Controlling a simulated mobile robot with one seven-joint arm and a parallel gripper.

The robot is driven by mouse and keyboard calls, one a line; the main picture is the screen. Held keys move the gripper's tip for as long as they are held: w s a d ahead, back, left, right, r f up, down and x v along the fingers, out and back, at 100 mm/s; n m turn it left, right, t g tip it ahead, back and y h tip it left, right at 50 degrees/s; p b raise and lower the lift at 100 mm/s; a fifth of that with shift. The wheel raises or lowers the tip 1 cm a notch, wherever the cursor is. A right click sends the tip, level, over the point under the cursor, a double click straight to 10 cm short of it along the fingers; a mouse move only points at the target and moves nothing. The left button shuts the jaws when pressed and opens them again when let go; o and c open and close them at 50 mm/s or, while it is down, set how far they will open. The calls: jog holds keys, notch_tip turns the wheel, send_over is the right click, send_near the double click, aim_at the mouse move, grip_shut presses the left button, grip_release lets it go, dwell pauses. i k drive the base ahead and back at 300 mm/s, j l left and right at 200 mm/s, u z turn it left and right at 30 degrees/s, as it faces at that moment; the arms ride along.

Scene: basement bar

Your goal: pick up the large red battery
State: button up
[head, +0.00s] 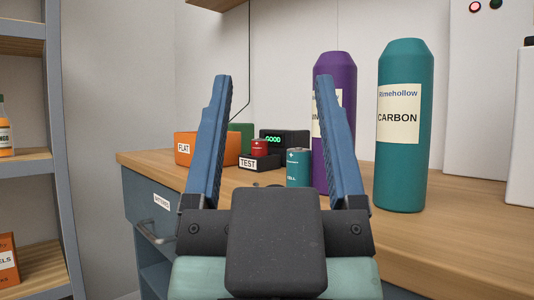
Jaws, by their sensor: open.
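A red battery (258,147) with a small white label stands upright at the black tester marked TEST (259,162), and only its upper part shows. It is the only red battery I can see. A teal battery (298,168) stands on the wooden counter just right of the tester. My gripper (272,80) is open, its two blue fingers spread wide with nothing between them. In the picture both batteries appear between the fingers, farther off on the counter. The tester's display (274,139) reads GOOD in green.
An orange box marked FLAT (210,149) and a green box (243,132) stand left of and behind the tester. A purple bottle (338,75) and a teal CARBON bottle (403,160) stand to the right. The wooden counter (455,220) is bare at front right. Shelves (25,165) stand at left.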

aim_at(259, 146)
jog(key=j+z, duration=0.25)
jog(key=j, duration=0.75)
jog(key=k+j+z, duration=0.1)
jog(key=j+z, duration=0.15)
jog(key=j, duration=0.75)
